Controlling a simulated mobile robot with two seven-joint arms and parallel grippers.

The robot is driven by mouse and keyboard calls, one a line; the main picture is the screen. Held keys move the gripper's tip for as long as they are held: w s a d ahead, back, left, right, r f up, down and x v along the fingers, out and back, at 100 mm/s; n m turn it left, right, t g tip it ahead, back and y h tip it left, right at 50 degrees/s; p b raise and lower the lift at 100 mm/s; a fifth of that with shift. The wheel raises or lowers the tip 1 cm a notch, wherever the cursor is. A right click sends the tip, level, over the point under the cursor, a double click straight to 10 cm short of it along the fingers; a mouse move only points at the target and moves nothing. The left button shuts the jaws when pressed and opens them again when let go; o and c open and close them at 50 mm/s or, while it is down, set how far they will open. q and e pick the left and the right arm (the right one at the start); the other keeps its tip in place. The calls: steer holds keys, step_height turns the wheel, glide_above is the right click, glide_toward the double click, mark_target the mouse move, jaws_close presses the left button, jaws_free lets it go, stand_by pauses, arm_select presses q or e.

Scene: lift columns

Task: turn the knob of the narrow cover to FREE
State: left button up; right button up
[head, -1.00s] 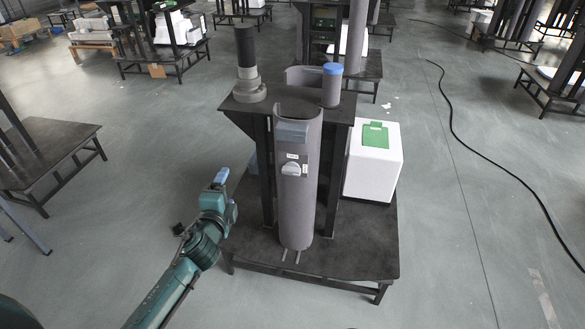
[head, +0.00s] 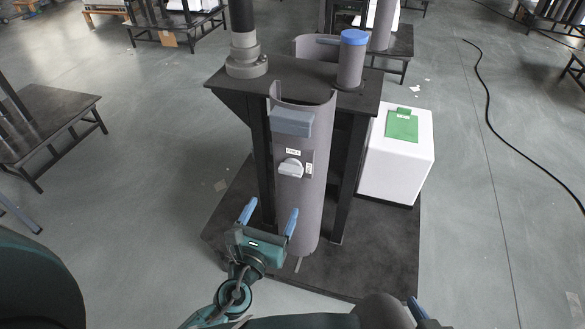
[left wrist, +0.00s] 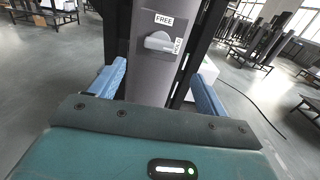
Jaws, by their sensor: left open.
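The narrow cover (head: 308,213) is a tall grey curved shell on the front of the column stand, with a blue-grey block (head: 291,121) near its top. Its pale knob (head: 290,168) also shows in the left wrist view (left wrist: 158,42). The FREE label (head: 293,152) is above the knob and the HOLD label (head: 309,169) is to its right. The knob's bar lies roughly sideways, its narrow end toward HOLD. My left gripper (head: 269,214) is open and empty, below and in front of the knob, apart from it. My right gripper (head: 415,309) shows only partly at the bottom edge.
The cover stands on a dark platform (head: 385,255). A white box with a green top (head: 398,165) stands to its right. A dark cylinder (head: 243,45) and a blue-capped grey cylinder (head: 350,65) stand on the upper plate. A black cable (head: 485,105) lies on the open floor at right.

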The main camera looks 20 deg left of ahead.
mark_target(289, 173)
arm_select(q)
steer(key=w, duration=1.2)
steer(key=shift+d, duration=0.15)
steer(key=shift+c, duration=0.3)
steer(key=c, duration=0.9)
